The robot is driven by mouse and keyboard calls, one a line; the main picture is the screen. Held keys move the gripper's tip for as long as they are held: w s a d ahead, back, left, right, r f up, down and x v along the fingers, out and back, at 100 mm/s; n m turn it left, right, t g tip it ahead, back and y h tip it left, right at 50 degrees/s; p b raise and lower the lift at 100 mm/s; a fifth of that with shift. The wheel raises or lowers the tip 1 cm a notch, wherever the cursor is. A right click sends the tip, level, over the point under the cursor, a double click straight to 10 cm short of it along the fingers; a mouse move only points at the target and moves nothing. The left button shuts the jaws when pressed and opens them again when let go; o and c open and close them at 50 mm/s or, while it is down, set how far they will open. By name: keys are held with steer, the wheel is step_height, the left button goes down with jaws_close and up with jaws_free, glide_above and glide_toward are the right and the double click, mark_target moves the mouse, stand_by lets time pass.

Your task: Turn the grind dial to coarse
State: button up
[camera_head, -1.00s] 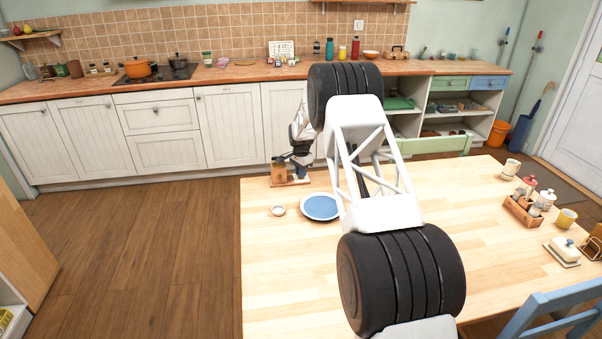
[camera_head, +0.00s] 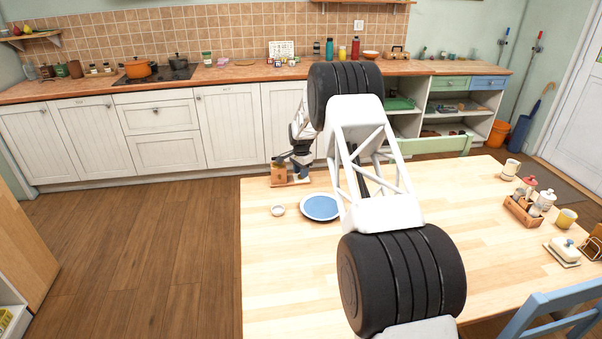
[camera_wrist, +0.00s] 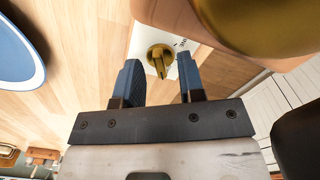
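The grind dial (camera_wrist: 158,58) is a brass knob with a raised grip bar, on a white plate (camera_wrist: 146,38) with dark markings, in the upper middle of the wrist view. I cannot read its setting. The wooden grinder (camera_head: 279,174) stands at the table's far left corner in the head view; its wood and a large brass part (camera_wrist: 262,18) fill the upper right of the wrist view. My gripper (camera_wrist: 157,68) is open, with its two blue fingers on either side of the dial in the picture and visible gaps to it. I cannot tell the remaining depth.
A blue plate with a white rim (camera_head: 320,207) and a small white bowl (camera_head: 278,210) are near the grinder on the wooden table (camera_head: 290,270). A wooden caddy (camera_head: 523,212), mugs and a butter dish (camera_head: 564,250) stand at the right. The table's front left is clear.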

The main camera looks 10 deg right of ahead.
steer(key=shift+r, duration=3.7)
steer(key=s+r+n, duration=0.3)
steer(key=s+r, duration=1.3)
steer(key=r, duration=0.2)
steer(key=s+r+n+t, duration=0.1)
steer(key=s+r, duration=0.4)
steer(key=s, duration=0.4)
steer(key=s+r+n, duration=0.2)
steer(key=s+r, duration=0.4)
steer(key=s, duration=0.4)
steer(key=s+a+r+n+t, duration=0.1)
steer(key=s+r+n, duration=0.2)
steer(key=s, duration=1.8)
steer(key=s+f+n, duration=0.1)
steer(key=s+f, duration=0.1)
steer(key=s, duration=0.8)
steer(key=s+f+n, duration=0.1)
steer(key=s+f, duration=0.2)
steer(key=s, duration=0.8)
steer(key=shift+a+f+n+t, duration=0.15)
steer(key=shift+f+n+t, duration=0.15)
steer(key=shift+n, duration=0.1)
